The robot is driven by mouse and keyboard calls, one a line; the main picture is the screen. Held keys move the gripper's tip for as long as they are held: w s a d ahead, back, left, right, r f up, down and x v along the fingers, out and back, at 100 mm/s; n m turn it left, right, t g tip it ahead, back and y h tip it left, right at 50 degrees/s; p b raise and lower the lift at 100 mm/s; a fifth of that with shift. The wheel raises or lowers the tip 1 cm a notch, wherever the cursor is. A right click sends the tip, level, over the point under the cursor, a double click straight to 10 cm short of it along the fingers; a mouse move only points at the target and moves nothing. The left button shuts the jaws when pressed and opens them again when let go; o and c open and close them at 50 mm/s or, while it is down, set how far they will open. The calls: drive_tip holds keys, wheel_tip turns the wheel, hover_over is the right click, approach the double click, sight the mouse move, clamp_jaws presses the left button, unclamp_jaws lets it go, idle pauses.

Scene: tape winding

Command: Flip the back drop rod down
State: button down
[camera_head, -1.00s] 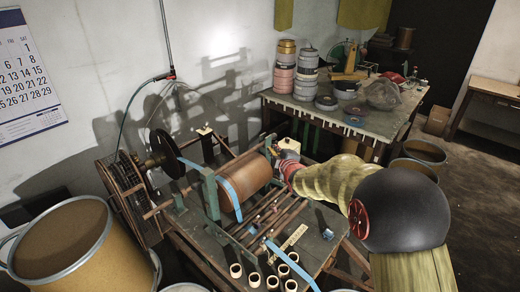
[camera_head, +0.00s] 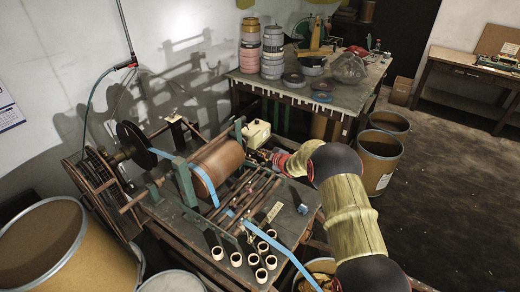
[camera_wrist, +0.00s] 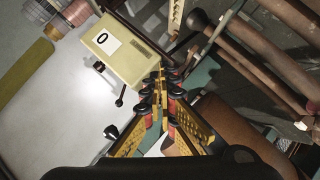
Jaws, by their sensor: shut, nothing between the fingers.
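The winding machine has a brown roller (camera_head: 218,165) and several thin brown rods (camera_head: 245,197) beside it. I cannot tell which one is the back drop rod. My gripper (camera_head: 262,154) is at the roller's right end, near the cream box (camera_head: 257,134), partly hidden in the head view. In the wrist view, my gripper (camera_wrist: 160,88) is shut and empty. The cream box (camera_wrist: 113,42) is at its upper left, brown rods (camera_wrist: 238,55) at the upper right and the roller (camera_wrist: 225,120) at the lower right. Contact with the machine is unclear.
A blue tape (camera_head: 203,180) passes over the roller. Several pale tubes (camera_head: 262,247) stand at the table's front. A rear table (camera_head: 320,95) holds reel stacks. Open floor lies right.

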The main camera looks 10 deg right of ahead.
drive_tip(key=shift+w+d+f+b, duration=0.1)
drive_tip(key=shift+w+f+b, duration=0.1)
drive_tip(key=shift+f, duration=0.5)
drive_tip(key=shift+w+d+f+b, duration=0.1)
drive_tip(key=shift+f+b, duration=0.05)
drive_tip(key=shift+f, duration=0.5)
drive_tip(key=shift+a+r, duration=0.1)
drive_tip(key=shift+r, duration=0.05)
